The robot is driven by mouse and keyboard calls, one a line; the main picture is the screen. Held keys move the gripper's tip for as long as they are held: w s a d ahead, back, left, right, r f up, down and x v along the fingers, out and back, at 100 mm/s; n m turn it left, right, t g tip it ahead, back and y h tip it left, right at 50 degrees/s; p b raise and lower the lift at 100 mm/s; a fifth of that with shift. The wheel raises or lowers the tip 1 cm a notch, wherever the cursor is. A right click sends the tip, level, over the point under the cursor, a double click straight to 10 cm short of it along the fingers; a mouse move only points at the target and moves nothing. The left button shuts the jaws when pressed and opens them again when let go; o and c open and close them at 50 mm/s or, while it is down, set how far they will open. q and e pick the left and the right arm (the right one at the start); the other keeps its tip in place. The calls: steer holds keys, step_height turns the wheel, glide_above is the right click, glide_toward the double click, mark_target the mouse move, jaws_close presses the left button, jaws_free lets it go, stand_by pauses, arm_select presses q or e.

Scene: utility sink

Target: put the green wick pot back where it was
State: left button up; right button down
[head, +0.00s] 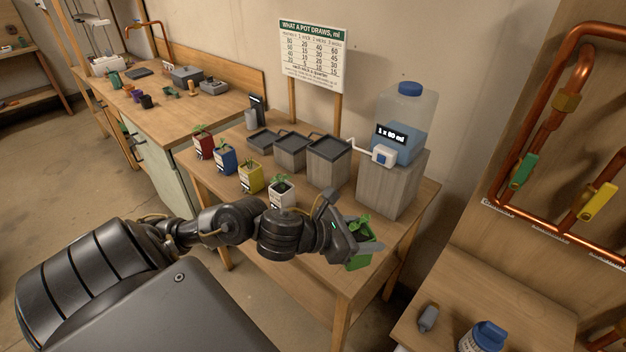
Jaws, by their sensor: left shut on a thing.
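The green wick pot (357,262) holds a small leafy plant and is in my left gripper (352,246), at the right front of the wooden table. The gripper is shut on it and hides part of its side. I cannot tell whether the pot touches the table top. To its left stand a white pot (281,194), a yellow pot (250,179), a blue pot (224,160) and a red pot (203,145) in a slanting row, each with a seedling. My right gripper is not in view.
Behind the pots are grey trays (328,150) of rising height. A water tank (407,115) with a "1 x 80 ml" display stands on a grey block (378,185). A sign (313,55) is behind. Copper pipes (500,130) are at the right.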

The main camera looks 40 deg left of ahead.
arm_select(q)
steer(key=shift+s+a+r, duration=0.15)
steer(key=shift+s+a, duration=0.1)
steer(key=shift+a, duration=0.25)
steer(key=shift+s+a+r+n+y+p, duration=0.15)
steer(key=shift+a+n+y+p, duration=0.25)
steer(key=shift+a+n+p, duration=0.2)
steer(key=s+a+r+n+t+y+p, duration=0.1)
steer(key=s+a+n+y+p, duration=0.1)
steer(key=a, duration=0.5)
steer(key=s+a+r+n+y+p, duration=0.1)
steer(key=s+a+n+y+p, duration=0.1)
steer(key=a, duration=0.6)
steer(key=s+y+p, duration=0.1)
steer(key=s, duration=0.1)
steer(key=shift+s+n+t+y+p, duration=0.3)
steer(key=shift+s+t+p, duration=0.05)
steer(key=shift+t+p, duration=0.05)
steer(key=shift+w, duration=0.1)
